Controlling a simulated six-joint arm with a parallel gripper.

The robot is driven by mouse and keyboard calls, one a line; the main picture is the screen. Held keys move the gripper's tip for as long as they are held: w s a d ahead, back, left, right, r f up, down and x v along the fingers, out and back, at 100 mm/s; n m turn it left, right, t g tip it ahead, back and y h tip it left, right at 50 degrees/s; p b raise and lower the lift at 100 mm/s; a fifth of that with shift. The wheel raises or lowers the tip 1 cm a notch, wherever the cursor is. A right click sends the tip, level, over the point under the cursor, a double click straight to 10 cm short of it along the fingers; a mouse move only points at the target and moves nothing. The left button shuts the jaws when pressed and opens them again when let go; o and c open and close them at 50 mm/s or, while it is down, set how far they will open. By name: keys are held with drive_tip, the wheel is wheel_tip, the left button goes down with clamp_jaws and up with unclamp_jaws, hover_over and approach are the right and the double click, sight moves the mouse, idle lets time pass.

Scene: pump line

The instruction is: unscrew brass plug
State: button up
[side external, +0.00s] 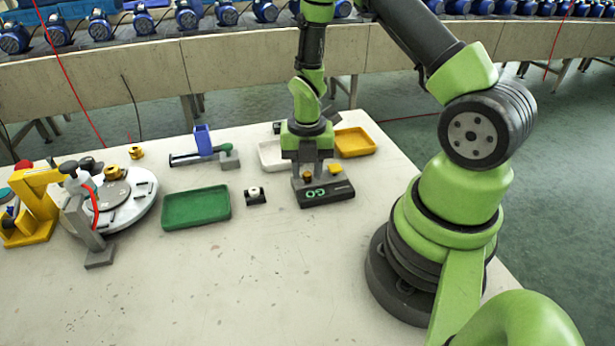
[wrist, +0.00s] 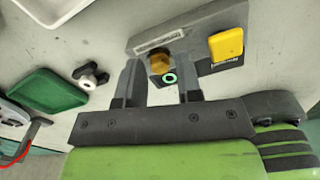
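A brass plug (wrist: 160,62) with a hex-shaped head stands up from a dark grey gauge block (side external: 323,195) marked "GO". The plug also shows in the side external view (side external: 308,176), partly hidden by my fingers. My gripper (wrist: 158,78) points down at the block, and its fingers are apart, one on each side of the plug. Gaps show between plug and fingers in the wrist view, so it is not gripped. A green-ringed mark sits beside the plug. A yellow piece (wrist: 227,44) is at the block's other end.
A small dark holder with a white knob (side external: 255,194) and a green tray (side external: 196,206) lie left of the block. A white tray (side external: 272,155) and yellow tray (side external: 355,141) are behind. A round fixture (side external: 142,197) stands further left. The front table is clear.

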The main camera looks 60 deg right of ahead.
drive_tip(key=shift+r, duration=2.25)
